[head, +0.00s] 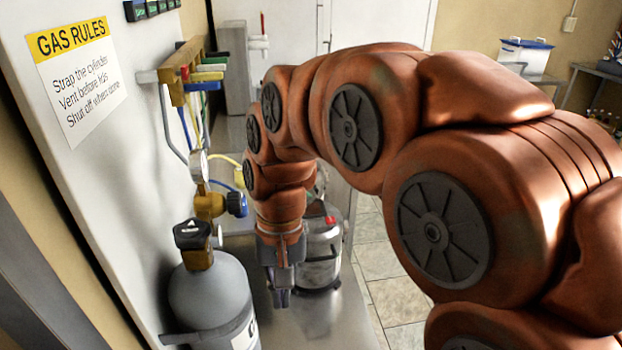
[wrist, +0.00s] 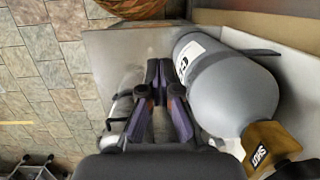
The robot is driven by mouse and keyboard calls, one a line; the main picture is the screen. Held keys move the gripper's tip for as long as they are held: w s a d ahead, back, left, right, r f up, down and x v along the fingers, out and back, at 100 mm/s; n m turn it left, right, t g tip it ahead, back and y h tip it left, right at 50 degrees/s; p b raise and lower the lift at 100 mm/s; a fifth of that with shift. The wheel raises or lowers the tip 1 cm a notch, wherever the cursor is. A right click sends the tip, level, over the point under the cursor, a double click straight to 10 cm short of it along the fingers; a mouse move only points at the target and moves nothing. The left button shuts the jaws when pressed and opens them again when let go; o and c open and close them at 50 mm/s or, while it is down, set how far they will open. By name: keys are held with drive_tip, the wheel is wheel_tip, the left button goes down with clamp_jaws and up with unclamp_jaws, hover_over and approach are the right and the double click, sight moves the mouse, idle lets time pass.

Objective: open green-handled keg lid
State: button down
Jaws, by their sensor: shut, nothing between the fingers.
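A silver metal keg (head: 322,262) with a dark upper part and a small red piece on top stands on the bench in the head view, behind and right of my gripper. No green handle shows, and my arm hides part of the keg's top. My gripper (head: 279,298) points down over the bench between the keg and a grey gas cylinder. Its fingers (wrist: 158,70) are together and empty in the wrist view. A pale, shiny rounded shape (wrist: 121,112), perhaps the keg, shows left of the fingers there, partly hidden.
The grey gas cylinder (head: 210,300) stands close left of my gripper, with a brass regulator (head: 208,206) by the wall panel. It also shows in the wrist view (wrist: 232,88). Hoses hang from a valve manifold (head: 190,75). Tiled floor (head: 395,297) lies right of the bench.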

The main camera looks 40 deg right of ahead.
drive_tip(key=w+d+r+m+t+y, duration=0.1)
drive_tip(key=w+d+r+m, duration=0.15)
drive_tip(key=w+d, duration=0.3)
drive_tip(key=w+d+r+m+y+p, duration=0.1)
drive_tip(key=w+d+r+m, duration=0.1)
drive_tip(key=w+d+m, duration=0.35)
drive_tip(key=w+d+r+m+t+y, duration=0.1)
drive_tip(key=w+d+r+m, duration=0.15)
drive_tip(key=w, duration=0.55)
drive_tip(key=m+t+b, duration=0.2)
drive_tip(key=m, duration=0.6)
approach(310, 192)
drive_tip(key=s+d, duration=0.1)
drive_tip(key=d, duration=0.2)
drive_tip(key=p+x, duration=0.1)
drive_tip(key=x, duration=0.5)
drive_tip(key=shift+s+a+f, duration=0.1)
drive_tip(key=shift+a+f, duration=0.05)
drive_tip(key=shift+f, duration=0.1)
drive_tip(key=a, duration=0.1)
drive_tip(key=w, duration=0.1)
drive_tip(key=a+p, duration=0.1)
drive_tip(key=shift+w+a+r, duration=0.2)
drive_tip(key=shift+a+r, duration=0.1)
drive_tip(key=shift+a, duration=0.05)
drive_tip(key=shift+w+a, duration=0.25)
drive_tip(key=shift+a, duration=0.2)
